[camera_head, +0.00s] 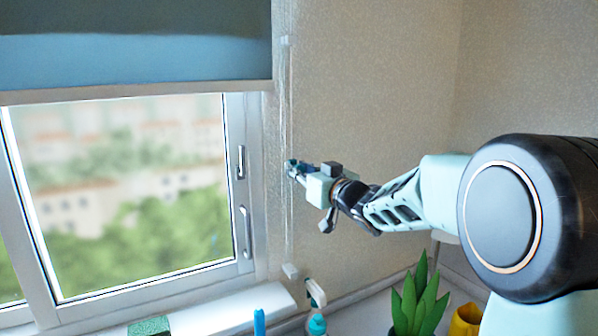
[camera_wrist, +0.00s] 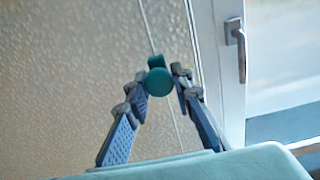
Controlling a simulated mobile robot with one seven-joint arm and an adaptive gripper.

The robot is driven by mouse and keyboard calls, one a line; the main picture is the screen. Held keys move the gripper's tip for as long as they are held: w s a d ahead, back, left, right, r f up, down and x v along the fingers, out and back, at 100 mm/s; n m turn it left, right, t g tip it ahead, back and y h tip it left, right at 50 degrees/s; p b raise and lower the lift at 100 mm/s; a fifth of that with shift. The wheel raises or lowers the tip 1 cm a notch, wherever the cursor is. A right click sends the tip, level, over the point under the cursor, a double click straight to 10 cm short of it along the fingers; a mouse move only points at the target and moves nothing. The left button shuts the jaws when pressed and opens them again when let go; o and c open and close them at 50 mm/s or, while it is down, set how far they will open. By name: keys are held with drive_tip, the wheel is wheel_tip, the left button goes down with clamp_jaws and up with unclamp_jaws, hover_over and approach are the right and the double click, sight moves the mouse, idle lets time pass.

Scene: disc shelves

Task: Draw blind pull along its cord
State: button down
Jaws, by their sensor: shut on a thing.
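The blind (camera_head: 135,55) is blue and hangs partly lowered over the upper part of the window in the head view. Its thin cord (camera_head: 287,215) runs down the wall just right of the window frame; it also shows in the wrist view (camera_wrist: 147,27). The blind pull (camera_wrist: 158,80) is a small teal round knob on the cord. My gripper (camera_head: 292,168) is at the cord, about midway down its length. In the wrist view my gripper (camera_wrist: 160,84) has its two fingertips closed on the pull, one on each side. In the head view the fingers mostly hide the pull.
Window handles (camera_head: 246,230) stand out from the frame left of my gripper. Below are a white sill (camera_head: 225,317), a spray bottle (camera_head: 316,322), a green plant (camera_head: 419,300) and a yellow pot (camera_head: 466,320). The wall (camera_head: 375,80) above my arm is bare.

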drive_tip(key=c, duration=1.7)
unclamp_jaws()
drive_tip(key=v, duration=1.2)
drive_tip(key=shift+d+f, duration=0.1)
